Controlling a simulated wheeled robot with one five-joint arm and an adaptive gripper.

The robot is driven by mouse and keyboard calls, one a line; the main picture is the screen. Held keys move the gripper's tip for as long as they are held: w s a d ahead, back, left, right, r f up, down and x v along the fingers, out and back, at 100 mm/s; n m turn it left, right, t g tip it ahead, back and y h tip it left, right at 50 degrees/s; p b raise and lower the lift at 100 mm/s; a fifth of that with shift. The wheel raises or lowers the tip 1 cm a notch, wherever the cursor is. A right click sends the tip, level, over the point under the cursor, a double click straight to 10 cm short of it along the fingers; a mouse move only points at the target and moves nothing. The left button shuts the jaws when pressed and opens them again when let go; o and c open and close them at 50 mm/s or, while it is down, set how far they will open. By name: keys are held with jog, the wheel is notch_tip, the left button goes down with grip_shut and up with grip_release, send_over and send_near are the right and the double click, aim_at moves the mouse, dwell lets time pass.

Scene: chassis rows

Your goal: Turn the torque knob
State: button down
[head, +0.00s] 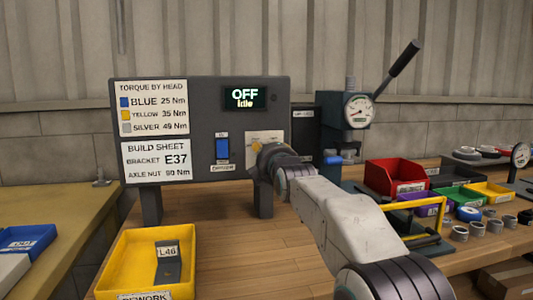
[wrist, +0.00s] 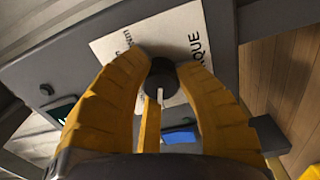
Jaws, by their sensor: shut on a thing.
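The torque knob (wrist: 161,77) is dark and round with a pale pointer line, in front of a cream plate (wrist: 199,28) lettered "QUE" in the wrist view. The panel's screen (head: 245,98) reads "OFF Idle". A blue switch (head: 222,147) sits left of the knob plate.
A torque chart and build sheet (head: 154,108) are on the panel's left. A yellow rework bin (head: 113,276) stands in front on the wooden bench. A gauge press (head: 355,115) with a lever stands right of the panel, and a red bin (head: 396,178) is near it.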

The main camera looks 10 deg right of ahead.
jog(key=shift+r+n, duration=0.2)
jog(key=shift+n, duration=0.3)
jog(key=c, duration=1.2)
grip_release()
jog(key=shift+a, duration=0.15)
jog(key=o, duration=0.3)
jog(key=shift+f, duration=0.2)
jog(key=shift+o, duration=0.2)
jog(key=s, duration=1.2)
